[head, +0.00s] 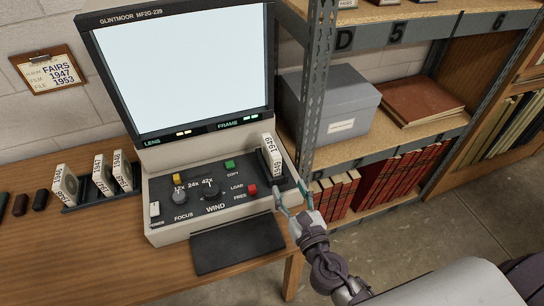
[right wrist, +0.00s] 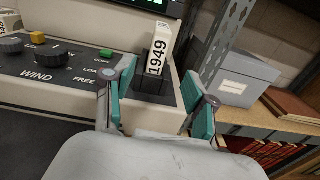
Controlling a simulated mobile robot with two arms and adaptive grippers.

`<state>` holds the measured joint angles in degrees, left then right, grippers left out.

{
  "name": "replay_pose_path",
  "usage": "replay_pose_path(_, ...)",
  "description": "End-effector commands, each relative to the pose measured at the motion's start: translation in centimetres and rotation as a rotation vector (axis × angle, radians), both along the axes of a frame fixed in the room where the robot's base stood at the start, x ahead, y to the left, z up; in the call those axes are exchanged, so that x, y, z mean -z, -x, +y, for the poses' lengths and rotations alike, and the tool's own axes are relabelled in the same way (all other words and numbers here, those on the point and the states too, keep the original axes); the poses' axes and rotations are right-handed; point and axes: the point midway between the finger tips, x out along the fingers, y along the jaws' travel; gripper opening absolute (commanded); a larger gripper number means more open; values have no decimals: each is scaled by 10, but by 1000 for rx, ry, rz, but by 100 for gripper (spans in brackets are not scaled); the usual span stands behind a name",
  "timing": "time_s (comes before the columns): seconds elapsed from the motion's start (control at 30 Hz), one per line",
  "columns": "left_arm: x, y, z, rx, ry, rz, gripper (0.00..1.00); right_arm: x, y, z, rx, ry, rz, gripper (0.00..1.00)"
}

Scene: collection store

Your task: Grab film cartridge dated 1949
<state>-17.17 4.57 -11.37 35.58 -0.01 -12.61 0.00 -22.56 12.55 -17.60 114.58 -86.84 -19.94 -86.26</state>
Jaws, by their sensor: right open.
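The film cartridge dated 1949 (head: 270,157) is a pale upright block with black digits. It stands in a dark slot on the right side of the microfilm reader (head: 160,190). In the right wrist view the cartridge (right wrist: 158,50) shows its 1949 label facing me. My right gripper (head: 291,200) is open and empty, just in front of and below the cartridge. In the right wrist view its teal fingers (right wrist: 158,110) are spread to the left and right of the slot, apart from the cartridge. My left gripper is not in view.
Other cartridges (head: 101,175) stand in a dark rack on the wooden desk (head: 90,255) at the left. The shelf upright (head: 315,90) rises close behind the slot. A grey box (head: 330,108) and red books (head: 385,185) fill the shelves at the right. A clipboard (head: 48,69) hangs on the wall.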

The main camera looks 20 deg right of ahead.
Motion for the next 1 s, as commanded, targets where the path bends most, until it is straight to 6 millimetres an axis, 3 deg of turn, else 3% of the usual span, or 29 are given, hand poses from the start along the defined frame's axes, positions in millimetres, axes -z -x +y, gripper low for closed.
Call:
replay_pose_path(0.13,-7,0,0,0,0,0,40,-3,-17,5,-19,50,-10,56)
replay_pose_path(0.4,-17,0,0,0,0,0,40,-2,-69,6,-15,45,-8,56)
replay_pose_path(0.67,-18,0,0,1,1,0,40,1,-90,6,-16,44,-6,56)
replay_pose_path(1.0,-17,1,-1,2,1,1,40,7,-134,6,-15,42,-7,56)
